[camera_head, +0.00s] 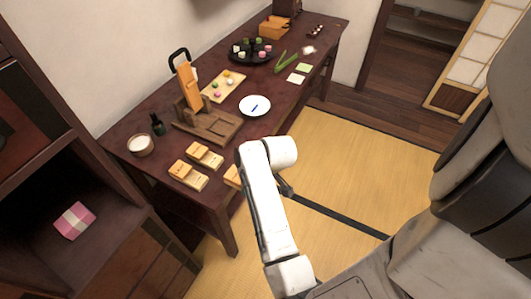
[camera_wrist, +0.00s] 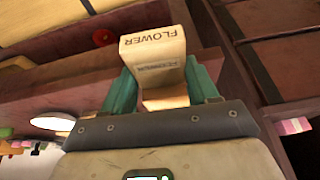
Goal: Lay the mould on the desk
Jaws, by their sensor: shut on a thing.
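The mould (camera_wrist: 153,47) is a pale wooden block lettered FLOWER, seen close up in the wrist view. My gripper (camera_wrist: 160,86) is shut on it, with a teal finger on each side. In the head view my arm hides the gripper and most of the block; a wooden corner (camera_head: 233,176) shows beside the arm at the desk's near edge. The dark red-brown desk (camera_head: 160,165) runs along the wall. I cannot tell whether the held mould touches the desk.
Two similar wooden moulds (camera_head: 204,155) (camera_head: 188,177) lie at the desk's near end. A white bowl (camera_head: 140,145), a wooden stand (camera_head: 215,125) and a white plate (camera_head: 255,106) stand near them. A shelf cabinet (camera_head: 110,245) is at left; tatami (camera_head: 355,165) is open at right.

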